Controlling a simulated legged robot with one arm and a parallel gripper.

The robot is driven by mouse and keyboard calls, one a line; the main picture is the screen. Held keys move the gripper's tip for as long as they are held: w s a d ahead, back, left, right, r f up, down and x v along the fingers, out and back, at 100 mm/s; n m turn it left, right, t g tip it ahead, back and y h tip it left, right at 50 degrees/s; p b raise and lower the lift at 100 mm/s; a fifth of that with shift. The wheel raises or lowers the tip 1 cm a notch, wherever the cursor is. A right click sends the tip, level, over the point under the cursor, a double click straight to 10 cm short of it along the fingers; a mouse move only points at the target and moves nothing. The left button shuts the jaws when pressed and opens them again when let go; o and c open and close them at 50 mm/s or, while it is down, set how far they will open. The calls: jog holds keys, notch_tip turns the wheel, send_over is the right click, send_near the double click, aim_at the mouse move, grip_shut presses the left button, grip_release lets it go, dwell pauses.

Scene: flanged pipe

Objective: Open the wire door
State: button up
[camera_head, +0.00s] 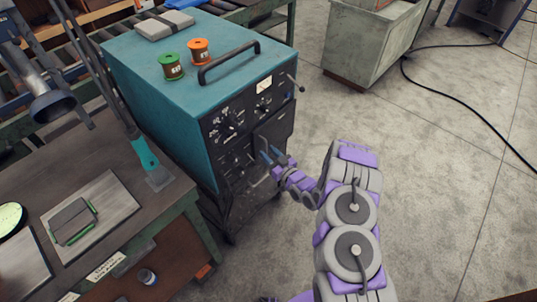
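A teal welding machine (170,75) with a dark front panel stands at the middle left. The wire door seems to be the dark lower right part of its front (279,128), and it looks closed. A thin dark handle (262,143) shows at its left side. My gripper (271,155) is in front of this part, close to the handle. Its two bluish fingers look spread apart with nothing clearly between them. I cannot tell whether a finger touches the handle. My purple and grey arm comes from the lower right and hides none of the upper panel.
A workbench (120,165) is at the left. A grey cabinet (372,45) stands behind. Open floor with a black cable (455,117) lies right.

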jog(key=shift+w+a, duration=0.25)
grip_shut()
dwell(0.6)
